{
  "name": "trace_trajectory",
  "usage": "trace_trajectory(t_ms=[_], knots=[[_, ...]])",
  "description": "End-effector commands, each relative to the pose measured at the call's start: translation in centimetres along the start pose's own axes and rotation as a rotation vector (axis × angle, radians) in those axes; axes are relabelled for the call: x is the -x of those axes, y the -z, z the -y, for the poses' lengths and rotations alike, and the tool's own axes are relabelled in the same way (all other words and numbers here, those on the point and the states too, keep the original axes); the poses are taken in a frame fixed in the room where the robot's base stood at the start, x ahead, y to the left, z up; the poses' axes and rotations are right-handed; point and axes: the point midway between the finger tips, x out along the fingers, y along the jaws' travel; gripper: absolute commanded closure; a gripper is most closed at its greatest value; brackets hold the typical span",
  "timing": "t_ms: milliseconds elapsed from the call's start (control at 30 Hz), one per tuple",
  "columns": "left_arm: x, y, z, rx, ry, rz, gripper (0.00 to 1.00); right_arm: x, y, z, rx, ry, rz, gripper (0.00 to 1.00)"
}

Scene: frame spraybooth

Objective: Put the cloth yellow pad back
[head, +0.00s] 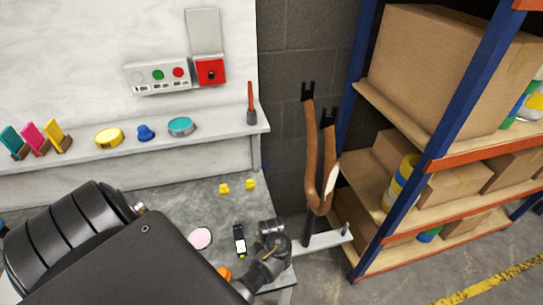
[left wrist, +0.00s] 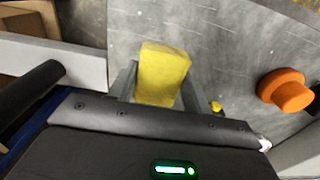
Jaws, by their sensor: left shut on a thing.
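In the left wrist view a yellow block-shaped pad (left wrist: 162,72) sits between the two grey fingers of my left gripper (left wrist: 158,84), which is shut on it. Grey, speckled surface shows behind the pad; I cannot tell whether the pad touches it. My right gripper is not in view.
An orange knob (left wrist: 285,90) is right of the pad; small yellow pieces (head: 224,188), a pink disc (head: 200,238) and a dark labelled item (head: 239,240) lie on the bench. The ledge holds coloured upright pieces (head: 35,137) and a yellow disc (head: 108,137).

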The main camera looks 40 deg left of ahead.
Motion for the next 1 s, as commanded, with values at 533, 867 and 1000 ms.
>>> trace_trajectory(t_ms=[533,867,1000], knots=[[0.2,-0.1,0.1,0.001,0.002,0.002,0.29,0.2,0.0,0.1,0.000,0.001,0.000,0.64],[6.2,0.1,0.1,-0.002,0.003,-0.002,0.29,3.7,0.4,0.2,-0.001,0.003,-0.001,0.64],[8.9,0.1,0.1,-0.001,0.002,-0.002,0.29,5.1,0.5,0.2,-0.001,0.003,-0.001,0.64]])
